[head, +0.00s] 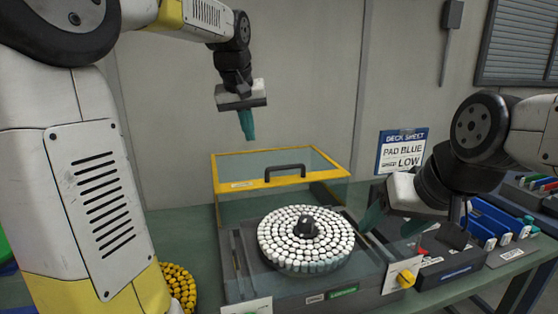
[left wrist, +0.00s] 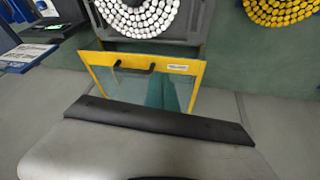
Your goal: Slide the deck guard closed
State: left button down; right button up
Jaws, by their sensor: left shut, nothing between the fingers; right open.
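The deck guard (head: 232,168) is a clear cover with a yellow frame and a black handle (head: 285,172) on its front bar. It sits at the back of the grey deck (head: 240,287), behind the round rack of white-capped vials (head: 305,240), which is uncovered. My left gripper (head: 246,134) is shut and empty, pointing down above the guard, apart from the handle. In the left wrist view, the guard's yellow frame (left wrist: 193,86) and handle (left wrist: 133,69) lie beyond my teal fingers (left wrist: 165,92). My right gripper (head: 388,222) is open beside the deck's right side, its fingers partly hidden.
A sign (head: 402,150) reading "DECK SHEET, PAD BLUE, LOW" stands behind the bench. Blue racks (head: 495,222) stand to the right.

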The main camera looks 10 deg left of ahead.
pick_arm(q)
jog(key=w+d+f+n+g+y, duration=0.1)
jog(key=w+d+f, duration=0.1)
jog(key=w, duration=0.7)
jog(key=w+d+f+n+y, duration=0.1)
jog(key=w+f, duration=0.2)
jog(key=w, duration=0.6)
jog(key=x, duration=1)
jog(key=shift+w+d+r, duration=0.1)
jog(key=shift+w, duration=0.05)
jog(key=s, duration=0.1)
jog(key=s+d, duration=0.1)
jog(key=shift+s+d, duration=0.1)
jog(key=shift+s, duration=0.3)
jog(key=shift+s+d+f, duration=0.2)
jog(key=shift+s+f, duration=0.05)
jog(key=shift+s, duration=0.15)
jog(key=s+d, duration=0.4)
jog(key=s, duration=0.6)
jog(key=s+d, duration=0.4)
jog(key=s, duration=0.7)
jog(key=s+d, duration=0.5)
jog(key=s, duration=0.6)
jog(key=shift+s+d+f, duration=0.1)
jog(key=shift+s+d, duration=0.05)
